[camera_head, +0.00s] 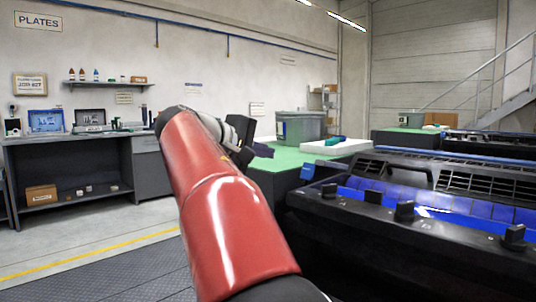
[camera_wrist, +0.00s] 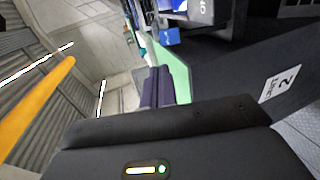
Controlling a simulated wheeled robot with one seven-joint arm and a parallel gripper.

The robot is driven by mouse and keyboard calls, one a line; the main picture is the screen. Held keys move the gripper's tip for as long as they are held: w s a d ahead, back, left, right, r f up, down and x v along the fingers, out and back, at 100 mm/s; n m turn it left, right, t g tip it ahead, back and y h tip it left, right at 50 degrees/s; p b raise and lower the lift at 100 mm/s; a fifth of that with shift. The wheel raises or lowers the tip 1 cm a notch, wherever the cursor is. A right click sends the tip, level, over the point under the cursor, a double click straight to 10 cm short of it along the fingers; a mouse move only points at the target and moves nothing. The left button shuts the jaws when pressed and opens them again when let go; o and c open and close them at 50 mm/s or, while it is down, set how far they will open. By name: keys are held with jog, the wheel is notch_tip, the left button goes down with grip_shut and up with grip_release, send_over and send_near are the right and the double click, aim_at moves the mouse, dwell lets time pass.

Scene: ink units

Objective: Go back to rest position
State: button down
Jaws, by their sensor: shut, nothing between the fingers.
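My red arm reaches up and forward across the middle of the head view. My gripper (camera_head: 262,151) is at its far end, in front of the green-topped table (camera_head: 258,163), and partly hidden by the arm and wrist. In the wrist view the two dark purple fingers (camera_wrist: 157,87) are together with nothing between them. The wrist view is tilted, with the green table top (camera_wrist: 181,78) beyond the fingers.
A black machine with blue ink trays (camera_head: 440,206) fills the right side, close to the arm. A grey bin (camera_head: 300,126) and a white tray (camera_head: 338,146) stand on the green table. A grey workbench (camera_head: 75,165) stands at the left wall. The floor at the left is clear.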

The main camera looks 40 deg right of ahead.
dwell(0.4)
jog(key=s+a+f+t+y, duration=0.1)
jog(key=s+a+f+y, duration=0.4)
jog(key=a+f, duration=0.3)
jog(key=s+a+f+t+y, duration=0.2)
jog(key=s+a+f+y, duration=0.2)
jog(key=f, duration=1.1)
jog(key=s+a+f+m+t+y, duration=0.1)
jog(key=s+a+f+y, duration=0.4)
jog(key=s+a+f, duration=0.4)
jog(key=a+f, duration=0.2)
jog(key=a, duration=0.3)
jog(key=shift+s+a+f+y, duration=0.2)
jog(key=shift+s+f+y, duration=0.05)
jog(key=shift+f+y, duration=0.1)
jog(key=shift+d, duration=0.15)
